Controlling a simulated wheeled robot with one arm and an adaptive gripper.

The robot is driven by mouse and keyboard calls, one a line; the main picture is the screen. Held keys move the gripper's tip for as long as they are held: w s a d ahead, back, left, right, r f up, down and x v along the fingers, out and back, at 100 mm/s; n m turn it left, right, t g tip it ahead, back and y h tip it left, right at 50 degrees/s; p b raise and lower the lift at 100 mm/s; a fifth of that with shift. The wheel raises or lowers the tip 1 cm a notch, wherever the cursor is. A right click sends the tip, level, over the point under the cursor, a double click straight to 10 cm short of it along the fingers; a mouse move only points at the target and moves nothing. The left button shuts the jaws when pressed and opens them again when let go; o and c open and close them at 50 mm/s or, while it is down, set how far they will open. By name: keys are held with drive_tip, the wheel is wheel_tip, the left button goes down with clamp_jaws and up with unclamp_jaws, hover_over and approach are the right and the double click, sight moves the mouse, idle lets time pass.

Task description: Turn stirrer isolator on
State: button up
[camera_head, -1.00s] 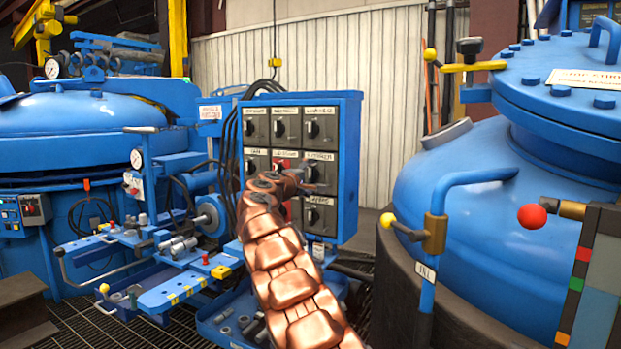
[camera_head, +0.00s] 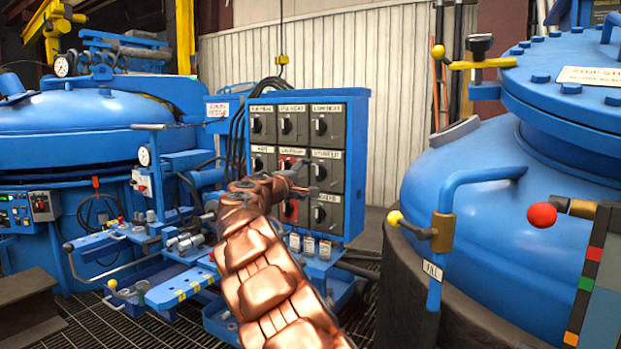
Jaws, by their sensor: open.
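The blue isolator panel (camera_head: 355,150) stands in the middle, with dark switch boxes in three columns, each with a knob and a white label. The middle-row right box (camera_head: 333,178) has a label that seems to read STIRRER; the small print is hard to be sure of. Its knob (camera_head: 319,172) shows just right of my gripper. My copper-coloured arm rises from the bottom, and my gripper (camera_head: 304,185) is open in front of the panel, beside that box's lower left. I cannot tell whether it touches the knob. My gripper and arm hide part of the lower-left boxes.
A large blue vessel (camera_head: 490,215) with pipes and a red ball handle (camera_head: 542,215) stands close on the right. A blue furnace (camera_head: 80,135) and a bench (camera_head: 180,288) with handles are at left. Grating (camera_head: 90,325) covers the floor.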

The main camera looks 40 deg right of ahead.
drive_tip(key=shift+v, duration=2.35)
drive_tip(key=shift+f, duration=0.1)
drive_tip(key=s+a+r+m+g+y+p, duration=0.2)
drive_tip(key=s+a+p, duration=0.1)
drive_tip(key=s+p, duration=0.4)
drive_tip(key=s+a+r+m+g+y+p, duration=0.2)
drive_tip(key=s+a+y+p, duration=0.15)
drive_tip(key=s+p, duration=0.45)
drive_tip(key=s+a+f+g+y+p, duration=0.1)
drive_tip(key=s+a+y+p, duration=0.5)
drive_tip(key=s+a, duration=0.9)
drive_tip(key=s+a+f+g+y+p, duration=0.2)
drive_tip(key=s+a+f+y+p, duration=0.2)
drive_tip(key=s+a+p, duration=0.5)
drive_tip(key=s+a+y, duration=0.1)
drive_tip(key=s+a, duration=0.5)
drive_tip(key=a, duration=0.4)
drive_tip(key=shift+s+a+n+y+p, duration=0.25)
drive_tip(key=shift+s+n+y+p, duration=0.05)
drive_tip(key=shift+n+y+p, duration=0.1)
